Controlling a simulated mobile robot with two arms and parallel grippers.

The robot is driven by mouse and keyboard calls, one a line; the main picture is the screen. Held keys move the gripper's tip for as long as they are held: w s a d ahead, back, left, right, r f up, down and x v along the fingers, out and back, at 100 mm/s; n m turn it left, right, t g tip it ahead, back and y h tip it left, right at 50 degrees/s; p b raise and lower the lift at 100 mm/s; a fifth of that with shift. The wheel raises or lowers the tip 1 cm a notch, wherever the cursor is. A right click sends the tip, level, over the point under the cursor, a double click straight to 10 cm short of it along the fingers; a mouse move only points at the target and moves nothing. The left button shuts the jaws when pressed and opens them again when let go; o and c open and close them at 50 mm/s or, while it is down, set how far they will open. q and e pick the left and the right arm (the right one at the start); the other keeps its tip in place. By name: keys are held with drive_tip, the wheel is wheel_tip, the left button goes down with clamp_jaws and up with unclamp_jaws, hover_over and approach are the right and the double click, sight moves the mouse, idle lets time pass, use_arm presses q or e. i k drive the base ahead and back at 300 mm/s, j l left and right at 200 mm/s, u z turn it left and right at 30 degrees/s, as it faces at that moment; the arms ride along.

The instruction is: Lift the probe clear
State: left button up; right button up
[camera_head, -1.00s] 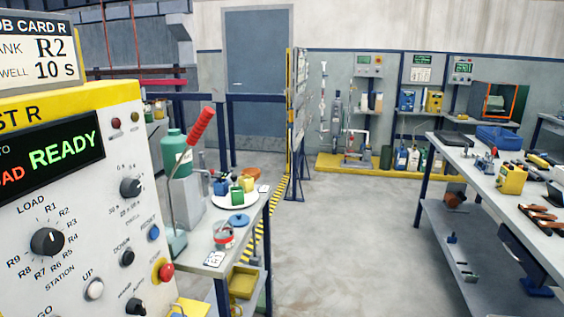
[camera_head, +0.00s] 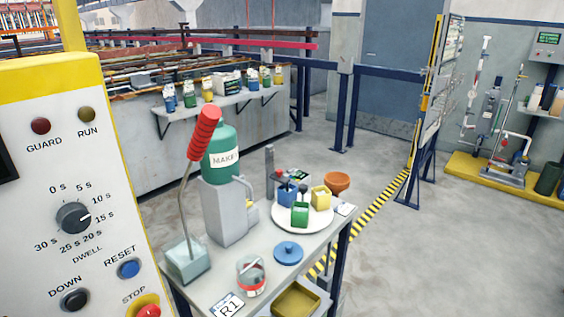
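A red-handled tool (camera_head: 205,132) with a thin metal rod stands in a pale grey-green block (camera_head: 186,262) on the small bench (camera_head: 325,240). It leans slightly, and its lower end is hidden in the block. It is the most probe-like thing here, but I cannot confirm that it is the probe. A clear jar (camera_head: 251,278) with a red band stands to its right, with something rod-like in it. Neither of my grippers is in view.
A control panel (camera_head: 105,190) fills the left. A green bottle (camera_head: 222,150) on a grey stand is behind the red handle. A white round tray (camera_head: 285,222) holds small coloured containers. A blue lid (camera_head: 288,253) lies near the jar. Floor (camera_head: 440,260) to the right is clear.

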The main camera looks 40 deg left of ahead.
sight(277, 176)
drive_tip(key=i+l+u, duration=0.1)
drive_tip(key=i+u, duration=0.2)
drive_tip(key=u, duration=0.15)
drive_tip(key=i+l+u, duration=0.15)
drive_tip(key=i+u, duration=0.15)
drive_tip(key=u, duration=0.15)
drive_tip(key=i+l+u, duration=0.25)
drive_tip(key=u, duration=0.2)
drive_tip(key=i+l+u, duration=0.15)
drive_tip(key=l+u, duration=0.35)
drive_tip(key=j, duration=0.1)
